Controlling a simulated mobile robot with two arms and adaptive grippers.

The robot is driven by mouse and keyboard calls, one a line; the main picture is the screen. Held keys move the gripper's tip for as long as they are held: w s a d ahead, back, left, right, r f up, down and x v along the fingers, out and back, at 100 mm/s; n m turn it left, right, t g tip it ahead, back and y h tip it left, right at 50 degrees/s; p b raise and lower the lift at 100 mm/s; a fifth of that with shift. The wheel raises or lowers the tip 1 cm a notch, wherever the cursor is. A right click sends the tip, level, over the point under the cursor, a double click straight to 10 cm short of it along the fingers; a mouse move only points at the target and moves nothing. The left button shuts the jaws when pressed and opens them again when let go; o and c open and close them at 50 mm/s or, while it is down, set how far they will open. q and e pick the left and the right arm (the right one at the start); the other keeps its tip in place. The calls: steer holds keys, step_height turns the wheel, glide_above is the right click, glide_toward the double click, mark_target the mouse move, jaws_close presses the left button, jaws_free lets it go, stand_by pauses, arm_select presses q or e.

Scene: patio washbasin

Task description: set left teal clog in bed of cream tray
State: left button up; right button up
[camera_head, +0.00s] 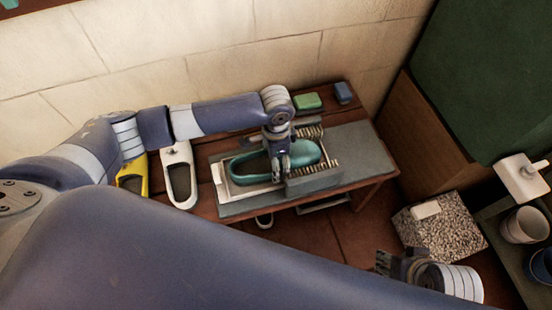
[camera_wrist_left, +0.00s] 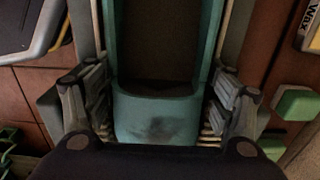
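The teal clog (camera_head: 305,153) lies lengthwise within the cream tray (camera_head: 222,186), between its slatted sides, on the grey mat. In the left wrist view the clog (camera_wrist_left: 155,118) runs up the middle, with cream rails on both sides. My left gripper (camera_head: 278,168) is over the clog. In the left wrist view its fingers (camera_wrist_left: 156,100) stand apart on either side of the clog, with slats showing in the gaps, so it looks open. The clog's underside is hidden. My right gripper (camera_head: 388,262) is low at the right, away from the table; its fingers are unclear.
A white clog (camera_head: 180,180) and a yellow clog (camera_head: 133,172) stand left of the grey mat (camera_head: 350,145). A green block (camera_head: 308,101) and a blue block (camera_head: 343,92) sit at the back. A speckled block (camera_head: 440,228) and a white dispenser (camera_head: 521,179) are at right.

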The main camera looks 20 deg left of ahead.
arm_select(q)
steer(key=o, duration=0.4)
steer(key=shift+w+r, duration=0.1)
